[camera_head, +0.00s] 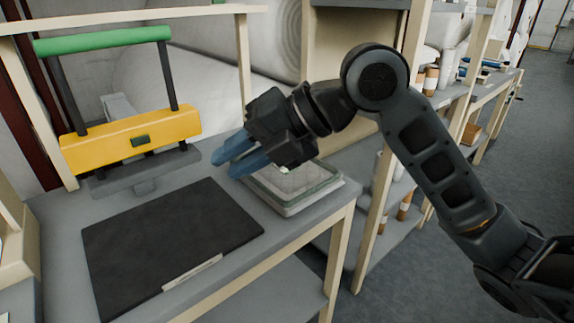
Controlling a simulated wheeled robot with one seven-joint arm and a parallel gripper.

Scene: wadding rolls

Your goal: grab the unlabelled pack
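A low pile of flat, clear-wrapped packs (315,195), pale grey-green, lies at the right end of the grey table. My gripper hides part of its top and back. I see no clear label on the part that shows, and I cannot tell how many packs there are. My gripper (226,164) has two blue fingers pointing left and slightly down. They look apart with a narrow gap and nothing between them. It is above the table, to the upper left of the pile in the picture; contact with the pile is not visible.
A black mat (165,240) covers the table's middle. A yellow press-like device with a green handle (135,140) stands behind it. Large white rolls (200,75) are behind the table. A wooden post (383,200) and stocked shelves (450,80) stand to the right.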

